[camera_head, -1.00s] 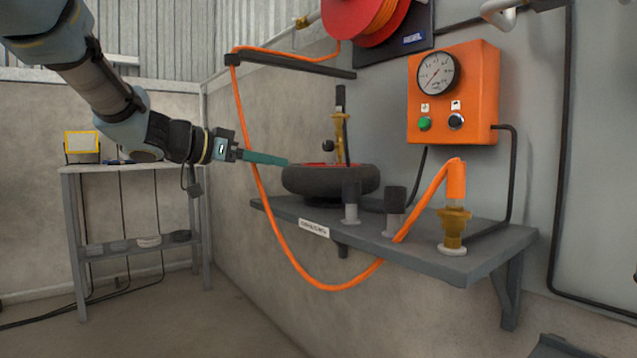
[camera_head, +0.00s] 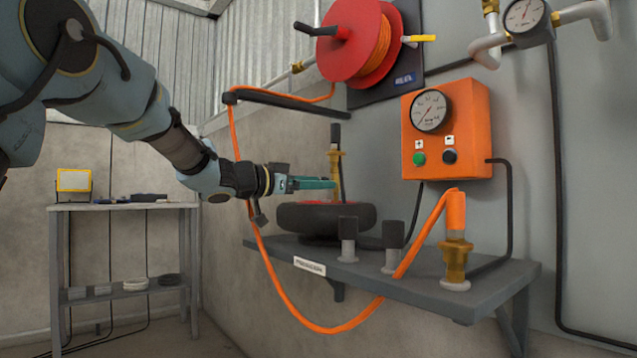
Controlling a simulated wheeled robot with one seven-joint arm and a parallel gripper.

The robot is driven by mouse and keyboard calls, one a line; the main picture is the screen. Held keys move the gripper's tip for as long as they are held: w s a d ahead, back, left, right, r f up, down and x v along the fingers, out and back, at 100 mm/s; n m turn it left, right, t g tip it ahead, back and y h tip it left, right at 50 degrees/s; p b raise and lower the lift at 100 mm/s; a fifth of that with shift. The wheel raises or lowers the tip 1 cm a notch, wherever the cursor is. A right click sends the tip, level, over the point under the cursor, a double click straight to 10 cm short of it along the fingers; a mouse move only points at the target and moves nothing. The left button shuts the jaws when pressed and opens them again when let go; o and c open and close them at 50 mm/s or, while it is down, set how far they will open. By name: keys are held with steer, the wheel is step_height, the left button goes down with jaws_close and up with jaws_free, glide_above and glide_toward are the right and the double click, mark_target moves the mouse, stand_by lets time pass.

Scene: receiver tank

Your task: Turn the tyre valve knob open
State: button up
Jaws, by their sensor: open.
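The black tyre (camera_head: 325,220) lies flat on the grey wall shelf. A brass valve (camera_head: 335,162) stands upright from its middle, with a black top piece (camera_head: 335,132). My gripper (camera_head: 331,183), with teal fingers, reaches in from the left over the tyre. It is open, and its fingertips appear at the lower part of the brass valve. I cannot tell whether they touch it. The small knob on the valve's left side is not clearly visible now; the fingers or wrist may cover it.
The shelf (camera_head: 440,297) also holds two black-capped posts (camera_head: 348,240) and a brass fitting (camera_head: 456,262) with an orange hose. An orange gauge box (camera_head: 446,130) and a red hose reel (camera_head: 360,45) hang on the wall. The hose loops below my gripper. A side table (camera_head: 120,207) stands left.

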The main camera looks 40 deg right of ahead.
steer(key=shift+d, duration=0.4)
steer(key=shift+c, duration=0.2)
jaws_close()
